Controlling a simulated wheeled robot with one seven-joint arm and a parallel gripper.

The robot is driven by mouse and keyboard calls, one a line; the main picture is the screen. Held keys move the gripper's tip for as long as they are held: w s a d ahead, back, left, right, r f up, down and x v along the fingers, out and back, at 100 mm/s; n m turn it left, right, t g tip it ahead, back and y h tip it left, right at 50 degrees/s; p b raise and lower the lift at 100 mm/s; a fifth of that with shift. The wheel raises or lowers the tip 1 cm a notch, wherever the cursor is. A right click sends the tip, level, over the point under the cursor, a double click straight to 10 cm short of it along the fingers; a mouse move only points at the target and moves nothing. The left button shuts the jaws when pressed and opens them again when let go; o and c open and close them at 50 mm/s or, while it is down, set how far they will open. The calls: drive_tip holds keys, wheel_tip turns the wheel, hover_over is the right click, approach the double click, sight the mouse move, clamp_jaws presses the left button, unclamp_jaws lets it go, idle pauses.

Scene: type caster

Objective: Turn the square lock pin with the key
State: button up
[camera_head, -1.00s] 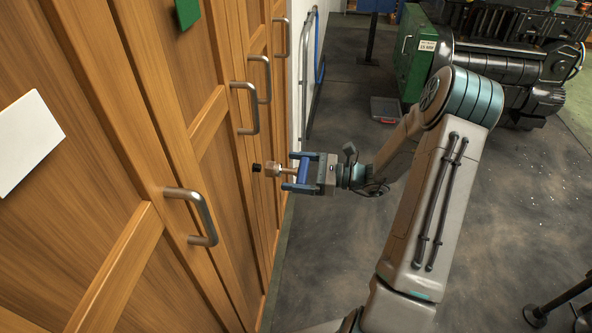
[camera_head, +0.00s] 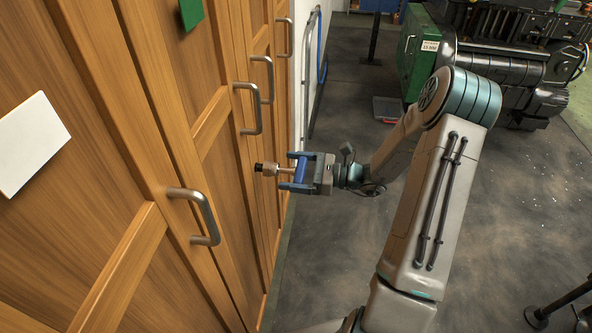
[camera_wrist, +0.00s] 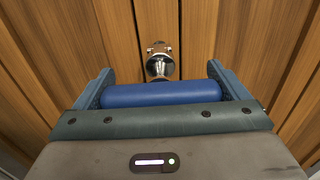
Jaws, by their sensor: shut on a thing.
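My gripper (camera_head: 303,171) is shut on the blue crossbar handle of the key (camera_head: 301,168). The key's metal shaft and socket (camera_head: 269,169) point left toward the wooden door. The dark lock pin (camera_head: 258,167) stands out from the door face in line with the socket. The socket end appears to meet the pin; how deep it sits cannot be told. In the wrist view, the blue handle (camera_wrist: 162,94) lies across between my fingers, and the metal socket (camera_wrist: 160,66) extends beyond it to the door. The pin's square shape is hidden there.
Wooden doors (camera_head: 130,130) with metal bar handles (camera_head: 205,220) fill the left side. A white plate (camera_head: 30,143) and a green plate (camera_head: 190,13) are on them. A dark machine (camera_head: 510,65) stands at the back right. The floor (camera_head: 510,220) to the right is largely clear.

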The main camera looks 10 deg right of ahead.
drive_tip(key=shift+x, duration=0.8)
drive_tip(key=shift+r+m+p, duration=0.25)
drive_tip(key=shift+m+p, duration=0.15)
drive_tip(key=shift+p, duration=0.45)
drive_tip(key=m+p, duration=0.6)
drive_tip(key=p, duration=0.1)
drive_tip(key=shift+w, duration=0.15)
drive_tip(key=m+p, duration=0.4)
drive_tip(key=m, duration=0.1)
drive_tip(key=shift+f+m+p, duration=0.15)
drive_tip(key=shift+m+p, duration=0.25)
drive_tip(key=m+p, duration=0.1)
drive_tip(key=m, duration=0.3)
drive_tip(key=m+p, duration=0.1)
drive_tip(key=shift+w+d+f+m+p, duration=0.1)
drive_tip(key=shift+f+m+p, duration=0.15)
drive_tip(key=shift+m+p, duration=0.15)
drive_tip(key=shift+d, duration=0.1)
drive_tip(key=shift+v, duration=1.4)
drive_tip(key=shift+f, duration=0.1)
